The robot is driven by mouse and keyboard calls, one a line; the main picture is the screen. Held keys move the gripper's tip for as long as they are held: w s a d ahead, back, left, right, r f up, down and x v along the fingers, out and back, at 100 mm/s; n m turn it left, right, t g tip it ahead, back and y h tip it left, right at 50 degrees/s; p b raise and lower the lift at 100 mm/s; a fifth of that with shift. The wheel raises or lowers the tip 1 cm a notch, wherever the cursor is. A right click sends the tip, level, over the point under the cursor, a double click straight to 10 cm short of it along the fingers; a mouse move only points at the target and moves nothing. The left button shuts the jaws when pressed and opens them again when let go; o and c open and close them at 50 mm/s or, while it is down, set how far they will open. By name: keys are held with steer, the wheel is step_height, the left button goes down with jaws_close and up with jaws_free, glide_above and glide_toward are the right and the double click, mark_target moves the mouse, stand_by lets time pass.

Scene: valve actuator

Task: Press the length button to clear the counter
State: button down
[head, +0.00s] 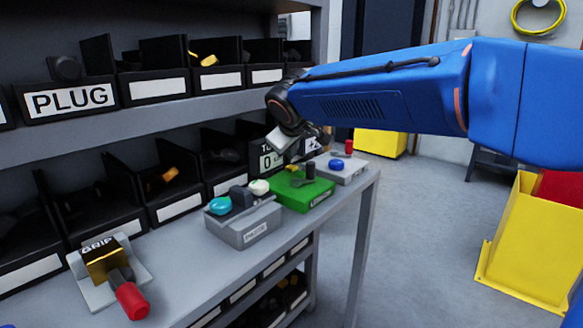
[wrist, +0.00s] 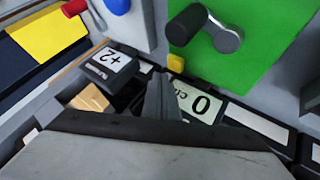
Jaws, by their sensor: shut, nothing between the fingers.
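A green box (head: 302,192) stands on the bench with a dark lever on top. In the wrist view its green face (wrist: 245,50) shows the dark lever (wrist: 205,28) and a small yellow part (wrist: 176,63) at its edge. A display plate (wrist: 197,103) reading 0, with small lettering that looks like "cm", lies just beyond that edge. My gripper (wrist: 163,95) is shut and empty, its fingers beside this plate and overlapping it in view. In the head view it is partly hidden by my wrist. I cannot read a length label on any button.
A grey box (head: 243,232) with teal and white buttons stands left of the green one. A "+2" plate (wrist: 110,60) lies close to my fingers. Shelf bins (head: 180,205) line the back. A gold GRIP fixture (head: 104,262) is front left.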

mark_target(292, 168)
steer(key=shift+r, duration=2.2)
steer(key=s+d+f+m+g+h, duration=0.1)
steer(key=s+d+f+m, duration=0.3)
steer(key=s+d, duration=0.65)
steer(key=s+d+f+m+g, duration=0.15)
steer(key=s+d+f, duration=0.45)
steer(key=d, duration=0.8)
steer(key=s+d+f+m+g, duration=0.1)
steer(key=s+d+f+m, duration=0.1)
steer(key=s+d+f, duration=0.2)
steer(key=s+d+f+m+g, duration=0.1)
steer(key=s+d+f, duration=0.3)
steer(key=s+f, duration=0.6)
steer(key=s+m, duration=0.1)
steer(key=s, duration=0.7)
steer(key=shift+f, duration=0.25)
